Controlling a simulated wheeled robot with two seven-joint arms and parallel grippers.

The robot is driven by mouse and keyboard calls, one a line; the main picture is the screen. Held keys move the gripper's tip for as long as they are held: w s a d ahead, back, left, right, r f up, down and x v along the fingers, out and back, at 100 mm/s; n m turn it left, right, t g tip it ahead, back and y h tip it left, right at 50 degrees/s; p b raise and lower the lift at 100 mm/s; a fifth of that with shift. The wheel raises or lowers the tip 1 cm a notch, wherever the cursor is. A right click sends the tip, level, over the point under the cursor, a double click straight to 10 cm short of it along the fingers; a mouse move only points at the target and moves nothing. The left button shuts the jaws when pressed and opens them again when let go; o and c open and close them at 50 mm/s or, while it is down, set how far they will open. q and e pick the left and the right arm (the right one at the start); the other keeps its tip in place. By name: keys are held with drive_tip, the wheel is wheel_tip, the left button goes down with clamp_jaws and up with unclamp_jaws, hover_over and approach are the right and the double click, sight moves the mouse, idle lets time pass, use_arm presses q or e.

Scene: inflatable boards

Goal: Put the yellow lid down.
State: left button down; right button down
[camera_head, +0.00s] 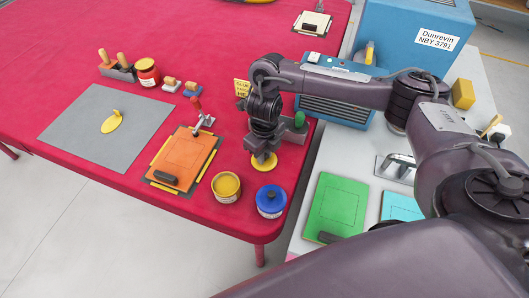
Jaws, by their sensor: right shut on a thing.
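My right gripper (262,152) points down over the red table's right edge area. It is shut on the yellow lid (264,163), a round yellow disc showing just below the fingers. The fingers hide the lid's middle, and I cannot tell whether the lid touches the table. An open yellow pot (226,187) stands to the left and nearer. My left gripper is not in view.
A green-topped item (299,121) stands beside the gripper. A pale bench (305,240) with a green board (335,207) lies right.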

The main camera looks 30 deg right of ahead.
drive_tip(key=shift+f, duration=0.25)
drive_tip(key=c, duration=1.3)
unclamp_jaws()
drive_tip(key=shift+r, duration=0.1)
drive_tip(key=shift+r, duration=0.3)
wheel_tip(320, 180, up, 12)
drive_tip(key=p, duration=0.3)
drive_tip(key=shift+f, duration=0.1)
drive_tip(key=shift+s+f, duration=0.1)
